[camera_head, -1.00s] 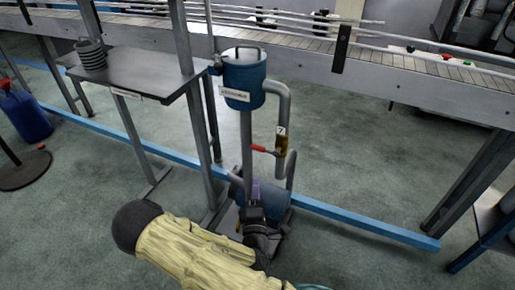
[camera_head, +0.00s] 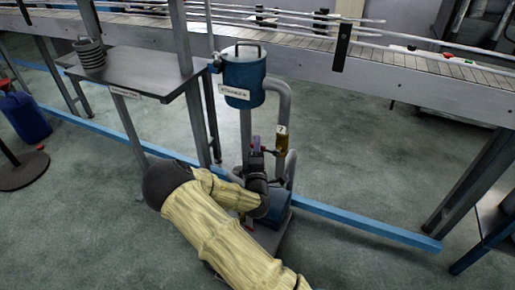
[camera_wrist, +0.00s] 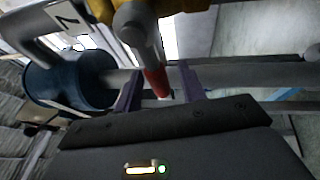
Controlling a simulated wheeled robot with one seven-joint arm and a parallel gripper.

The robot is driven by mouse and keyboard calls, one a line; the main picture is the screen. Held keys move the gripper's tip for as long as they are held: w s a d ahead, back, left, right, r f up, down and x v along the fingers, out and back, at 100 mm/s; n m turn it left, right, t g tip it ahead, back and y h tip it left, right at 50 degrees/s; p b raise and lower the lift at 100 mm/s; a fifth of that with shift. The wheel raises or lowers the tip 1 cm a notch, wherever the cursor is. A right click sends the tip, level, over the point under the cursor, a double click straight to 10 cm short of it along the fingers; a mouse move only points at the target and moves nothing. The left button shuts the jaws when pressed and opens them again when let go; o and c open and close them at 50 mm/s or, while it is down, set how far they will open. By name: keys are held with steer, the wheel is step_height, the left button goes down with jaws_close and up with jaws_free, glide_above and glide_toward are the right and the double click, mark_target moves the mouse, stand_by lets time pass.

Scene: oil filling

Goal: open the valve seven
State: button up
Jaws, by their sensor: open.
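Valve seven has a brass body (camera_head: 281,145) on the grey pipe under a white label with a 7 (camera_head: 281,130). In the head view its red lever is mostly hidden by my gripper (camera_head: 256,152). In the wrist view the red lever (camera_wrist: 156,82) lies between the two purple fingers of my gripper (camera_wrist: 159,75), with gaps beside it. The fingers are open. The yellow valve body (camera_wrist: 185,6) shows at the top edge, and the 7 label (camera_wrist: 68,20) at the upper left.
A blue tank (camera_head: 244,75) stands above the valve, joined to grey pipes. A conveyor (camera_head: 420,75) runs behind. A blue floor rail (camera_head: 350,225) crosses low down.

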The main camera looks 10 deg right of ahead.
steer(key=shift+w, duration=0.25)
jaws_close()
